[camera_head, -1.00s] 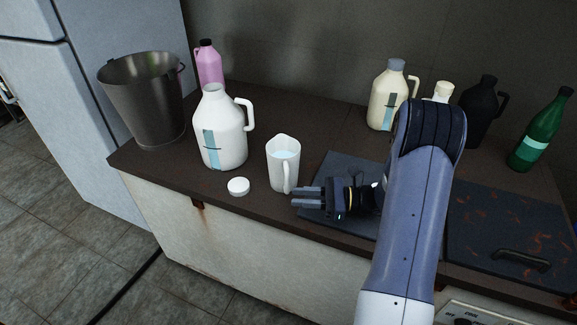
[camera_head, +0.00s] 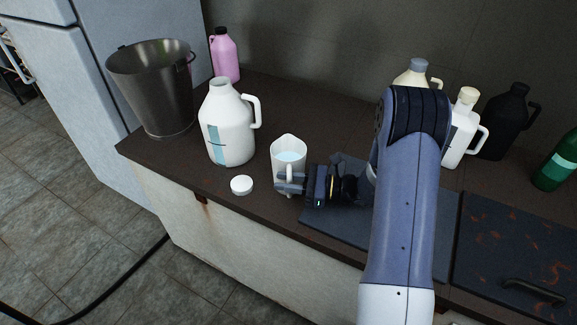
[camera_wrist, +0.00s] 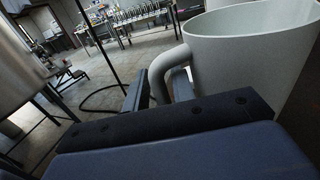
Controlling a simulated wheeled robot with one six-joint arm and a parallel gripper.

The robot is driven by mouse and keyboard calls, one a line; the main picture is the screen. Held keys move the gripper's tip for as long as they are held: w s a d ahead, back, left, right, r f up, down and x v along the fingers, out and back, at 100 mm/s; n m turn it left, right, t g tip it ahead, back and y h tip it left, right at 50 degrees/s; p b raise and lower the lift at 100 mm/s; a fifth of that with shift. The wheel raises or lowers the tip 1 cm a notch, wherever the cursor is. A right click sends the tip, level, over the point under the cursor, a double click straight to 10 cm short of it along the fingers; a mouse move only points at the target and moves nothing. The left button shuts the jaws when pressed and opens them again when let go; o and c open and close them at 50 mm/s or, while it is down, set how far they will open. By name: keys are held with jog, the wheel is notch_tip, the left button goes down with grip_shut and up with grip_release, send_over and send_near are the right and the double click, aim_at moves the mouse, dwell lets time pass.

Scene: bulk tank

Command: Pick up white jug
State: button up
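A small white open jug (camera_head: 287,150) with pale blue liquid inside stands upright near the counter's front edge. Its handle faces the front. My gripper (camera_head: 289,186) is at this handle, coming from the right. In the wrist view the white jug (camera_wrist: 255,60) fills the upper right, and its handle (camera_wrist: 160,75) lies between my two fingers (camera_wrist: 155,92). The fingers look apart; whether they touch the handle is hard to tell. A larger white jug (camera_head: 229,135) with a blue stripe and no cap stands to the left, clear of my gripper.
A white cap (camera_head: 241,185) lies left of my gripper. A metal bucket (camera_head: 152,90) and a pink bottle (camera_head: 226,58) stand at the left. A cream jug (camera_head: 417,75), a white jug (camera_head: 463,135), a black jug (camera_head: 509,125) and a green bottle (camera_head: 560,160) stand at the right.

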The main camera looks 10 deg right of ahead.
jog(key=shift+w+a, duration=0.15)
jog(key=shift+a, duration=0.4)
grip_shut()
dwell(1.0)
